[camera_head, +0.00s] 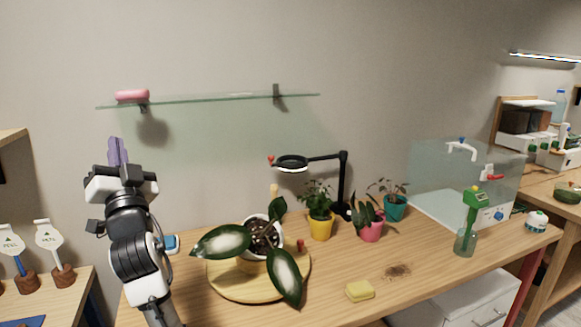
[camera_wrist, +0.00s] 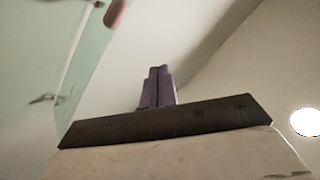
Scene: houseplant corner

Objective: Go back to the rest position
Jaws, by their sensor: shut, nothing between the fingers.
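My gripper (camera_head: 117,151) is at the left in the head view, raised above the table's left end with its purple fingers pointing up. It is shut and empty. In the wrist view the purple fingers (camera_wrist: 158,86) stand together in front of the wall and ceiling. Nothing is touching the fingers in either view.
A glass shelf (camera_head: 215,99) with a pink object (camera_head: 132,96) is on the wall near my gripper. A large-leaved plant in a white pot (camera_head: 262,238) stands on a round wooden board (camera_head: 222,283). A lamp (camera_head: 343,180), small potted plants and a yellow sponge (camera_head: 360,291) are further right.

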